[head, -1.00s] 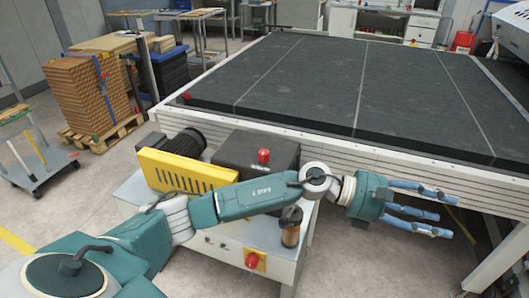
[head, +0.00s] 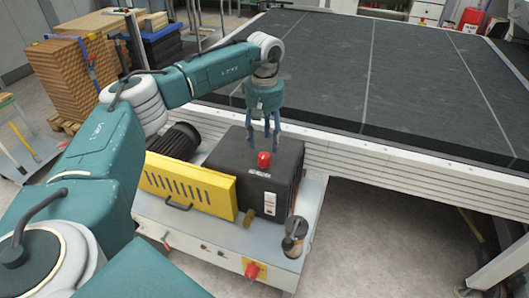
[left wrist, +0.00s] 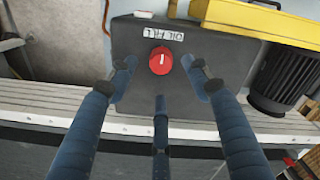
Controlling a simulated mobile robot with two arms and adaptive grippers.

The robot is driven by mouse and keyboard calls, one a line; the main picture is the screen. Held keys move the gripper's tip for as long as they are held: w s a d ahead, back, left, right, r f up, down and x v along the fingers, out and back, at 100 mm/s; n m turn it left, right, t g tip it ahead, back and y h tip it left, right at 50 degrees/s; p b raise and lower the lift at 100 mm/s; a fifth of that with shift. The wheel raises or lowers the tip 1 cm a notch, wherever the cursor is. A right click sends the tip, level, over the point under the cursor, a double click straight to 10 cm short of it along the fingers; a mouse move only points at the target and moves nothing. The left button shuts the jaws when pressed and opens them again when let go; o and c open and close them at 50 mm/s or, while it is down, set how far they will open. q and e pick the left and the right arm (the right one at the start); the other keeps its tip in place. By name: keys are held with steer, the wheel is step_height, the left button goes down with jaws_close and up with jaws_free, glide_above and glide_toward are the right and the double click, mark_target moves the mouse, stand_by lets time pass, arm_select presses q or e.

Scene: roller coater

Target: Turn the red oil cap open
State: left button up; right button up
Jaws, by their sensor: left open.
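The red oil cap (head: 263,159) sits on top of the dark grey oil box (head: 283,178). In the left wrist view the cap (left wrist: 161,61) is round with a white mark, next to an "OIL FILL" label (left wrist: 163,34). My left gripper (head: 265,143) points down just above and behind the cap. Its blue fingers are open and spread around the cap's near side in the left wrist view (left wrist: 160,95), apart from it. My right gripper is not in view.
A yellow guard (head: 188,186) and a black motor (head: 176,140) stand left of the box. A small filter cup (head: 295,236) and a red knob (head: 252,270) are at the front. The large dark conveyor bed (head: 400,85) lies behind.

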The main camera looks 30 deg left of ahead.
mark_target(265, 155)
arm_select(q)
steer(key=shift+s+f, duration=0.1)
steer(key=shift+f, duration=0.8)
steer(key=f, duration=0.1)
steer(key=f+p, duration=0.1)
steer(key=f, duration=0.1)
steer(key=shift+w+a+f, duration=0.15)
steer(key=shift+w+f, duration=0.05)
step_height(265, 155, down, 2)
steer(key=shift+f+p, duration=0.25)
steer(key=shift+p, duration=0.25)
steer(key=shift+f, duration=0.15)
steer(key=shift+c, duration=0.8)
steer(key=shift+w, duration=0.1)
steer(key=c, duration=0.9)
steer(key=shift+c, duration=0.5)
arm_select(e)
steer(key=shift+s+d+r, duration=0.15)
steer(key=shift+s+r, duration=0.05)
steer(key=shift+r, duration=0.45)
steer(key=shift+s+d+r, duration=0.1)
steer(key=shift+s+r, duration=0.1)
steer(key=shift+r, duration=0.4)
